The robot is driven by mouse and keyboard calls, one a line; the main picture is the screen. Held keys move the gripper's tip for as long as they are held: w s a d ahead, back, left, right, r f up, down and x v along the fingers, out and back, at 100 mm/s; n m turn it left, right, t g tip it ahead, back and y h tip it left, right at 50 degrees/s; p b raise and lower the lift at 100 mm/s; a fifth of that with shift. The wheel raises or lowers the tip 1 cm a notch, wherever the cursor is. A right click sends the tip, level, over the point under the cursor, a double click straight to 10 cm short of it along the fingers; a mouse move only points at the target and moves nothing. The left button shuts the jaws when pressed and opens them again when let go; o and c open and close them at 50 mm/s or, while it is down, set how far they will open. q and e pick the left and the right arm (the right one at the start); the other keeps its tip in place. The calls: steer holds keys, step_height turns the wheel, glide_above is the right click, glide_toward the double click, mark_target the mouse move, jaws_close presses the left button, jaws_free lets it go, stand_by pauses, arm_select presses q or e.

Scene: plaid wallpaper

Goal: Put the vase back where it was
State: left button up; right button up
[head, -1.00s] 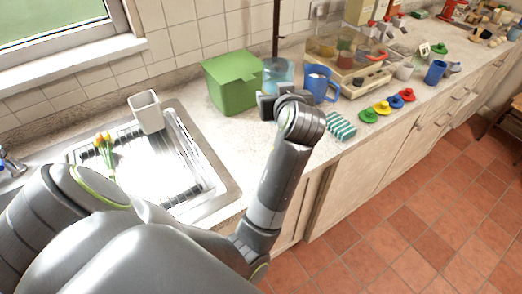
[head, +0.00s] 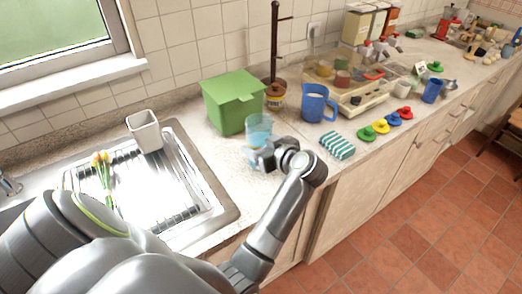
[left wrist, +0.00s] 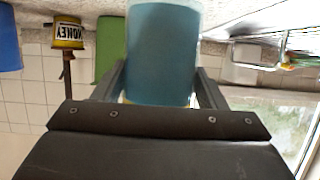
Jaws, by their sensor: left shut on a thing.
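A clear blue cylindrical vase (head: 259,130) is held in front of the green lidded box, over the counter. My left gripper (head: 263,157) is shut on its lower part, and the arm reaches in from the right of it. In the left wrist view the vase (left wrist: 163,45) stands between the two fingers (left wrist: 162,88). I cannot tell whether its base touches the counter. Orange and yellow tulips (head: 103,170) lie on the sink's draining area. My right gripper is not in view.
The green box (head: 232,108) stands behind the vase, beside a honey jar (head: 275,101) and dark rack. A blue mug (head: 314,103), striped sponge (head: 338,146) and coloured knobbed pieces (head: 381,127) stand rightward. A white container (head: 145,132) stands at the sink (head: 218,203).

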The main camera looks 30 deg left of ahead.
arm_select(q)
steer(key=shift+f, duration=1.05)
steer(key=o, duration=1.2)
steer(key=shift+f, duration=0.1)
